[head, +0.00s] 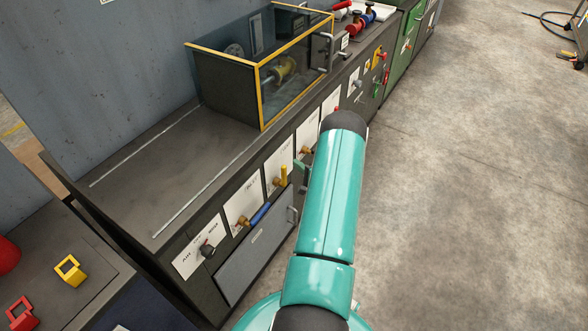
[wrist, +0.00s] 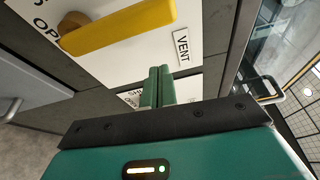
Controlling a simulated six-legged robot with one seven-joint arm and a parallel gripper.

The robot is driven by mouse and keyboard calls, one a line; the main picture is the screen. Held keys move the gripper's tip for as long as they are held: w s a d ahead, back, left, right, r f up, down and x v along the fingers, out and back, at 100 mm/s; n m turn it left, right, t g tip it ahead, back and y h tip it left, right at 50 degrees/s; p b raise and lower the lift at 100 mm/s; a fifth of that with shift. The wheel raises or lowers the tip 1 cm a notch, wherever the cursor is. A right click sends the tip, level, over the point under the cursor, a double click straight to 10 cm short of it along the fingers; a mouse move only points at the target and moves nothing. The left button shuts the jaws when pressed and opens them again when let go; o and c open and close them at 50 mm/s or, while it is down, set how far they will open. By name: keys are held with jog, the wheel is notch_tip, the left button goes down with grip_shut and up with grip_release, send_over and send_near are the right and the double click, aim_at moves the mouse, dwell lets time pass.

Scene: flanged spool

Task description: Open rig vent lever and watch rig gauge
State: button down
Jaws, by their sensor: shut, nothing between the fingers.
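The yellow vent lever (wrist: 125,38) is large in the wrist view, with a brass hub (wrist: 73,22) at its left end, on a white plate with a VENT label (wrist: 183,48). Parts of OP and SH lettering show on the plate. In the head view the yellow lever (head: 284,176) stands upright on the bench front. My gripper (wrist: 156,84) is shut and empty, its green fingers just below the lever's free end in the wrist picture; I cannot tell whether they touch. In the head view my arm mostly hides it. I cannot pick out the rig gauge for sure.
A blue-handled lever (head: 260,214) and a black knob (head: 207,250) sit left of the yellow lever. A drawer-like panel (head: 250,255) with a handle lies below. A glass-walled box (head: 297,75) holding a spool stands on the bench.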

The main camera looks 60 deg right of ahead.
jog(key=v, duration=0.9)
jog(key=shift+s+a, duration=0.25)
jog(key=shift+s, duration=0.1)
jog(key=shift+f, duration=0.1)
